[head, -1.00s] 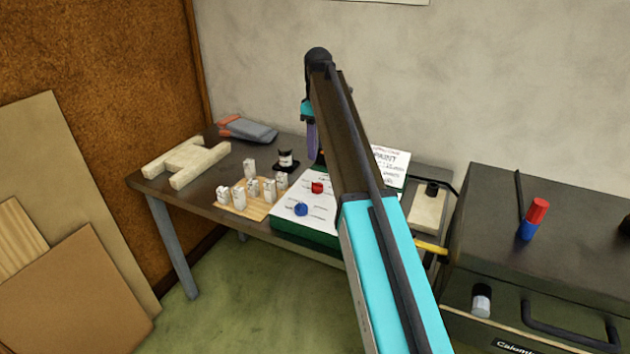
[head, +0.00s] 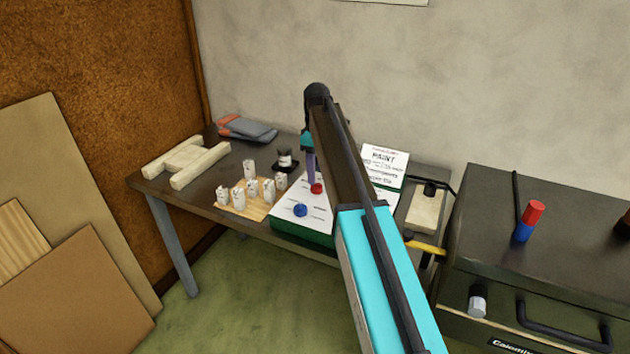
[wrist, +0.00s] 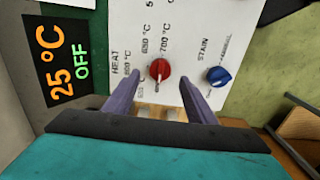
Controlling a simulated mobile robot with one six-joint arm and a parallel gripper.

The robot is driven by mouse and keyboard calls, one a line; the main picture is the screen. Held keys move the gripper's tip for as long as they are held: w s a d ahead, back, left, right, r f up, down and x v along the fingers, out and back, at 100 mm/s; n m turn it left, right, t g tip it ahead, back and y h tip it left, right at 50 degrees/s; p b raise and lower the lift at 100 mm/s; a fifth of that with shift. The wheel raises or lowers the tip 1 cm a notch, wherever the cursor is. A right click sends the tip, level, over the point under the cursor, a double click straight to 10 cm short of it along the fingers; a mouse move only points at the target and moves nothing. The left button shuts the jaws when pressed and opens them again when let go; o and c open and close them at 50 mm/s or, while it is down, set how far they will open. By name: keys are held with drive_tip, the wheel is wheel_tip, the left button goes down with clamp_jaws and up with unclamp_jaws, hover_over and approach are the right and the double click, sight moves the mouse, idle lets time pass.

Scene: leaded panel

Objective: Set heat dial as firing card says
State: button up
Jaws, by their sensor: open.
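The red heat dial (wrist: 159,69) sits on the white panel of the kiln controller (head: 289,222), with temperature labels around it, 650 °C and 700 °C among them. Its white mark points toward my gripper in the wrist view. My gripper (wrist: 160,82) is open, one purple finger on each side near the dial; I cannot tell whether they touch it. In the head view, the gripper (head: 311,182) points down just beside the red dial (head: 316,189). A black display (wrist: 62,60) reads 25 °C OFF. A white card headed PAINT (head: 385,160) stands behind; its smaller text is unreadable.
The blue STAIN dial (wrist: 218,76) is close beside the right finger. Several small pale labelled blocks (head: 252,188) stand on a wooden board left of the controller. A dark jar (head: 285,160) stands behind them. A red-and-blue cylinder (head: 529,222) is on the cabinet at right.

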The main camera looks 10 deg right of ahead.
sight(317, 187)
drive_tip(key=shift+f+p, duration=0.45)
drive_tip(key=shift+f, duration=2.1)
drive_tip(key=c, duration=1)
drive_tip(key=shift+a, duration=0.2)
drive_tip(key=shift+c, duration=0.3)
drive_tip(key=shift+d, duration=0.1)
